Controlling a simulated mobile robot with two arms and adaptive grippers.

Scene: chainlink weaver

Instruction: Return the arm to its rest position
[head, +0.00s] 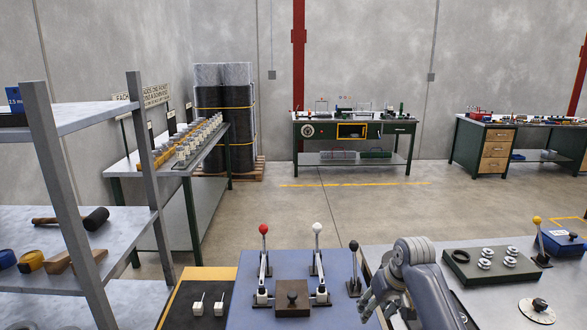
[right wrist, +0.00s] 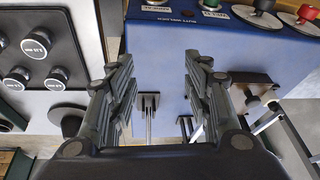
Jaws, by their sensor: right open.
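My right gripper (head: 372,302) is at the lower middle of the head view, beside the right edge of a blue machine bed (head: 258,287). In the right wrist view its two fingers (right wrist: 158,70) stand wide apart with nothing between them. The blue machine carries a red-knobbed lever (head: 263,231), a white-knobbed lever (head: 317,230) and a black-knobbed lever (head: 354,247). A brown block with a dark knob (head: 292,298) sits between the first two levers. My left gripper is out of view.
A grey table on the right holds a dark tray with several round pieces (head: 480,268), a yellow-knobbed lever (head: 538,222) and a round disc with a dark knob (head: 538,309). A shelf rack (head: 60,175) with a mallet stands at left. Open floor (head: 330,215) lies beyond.

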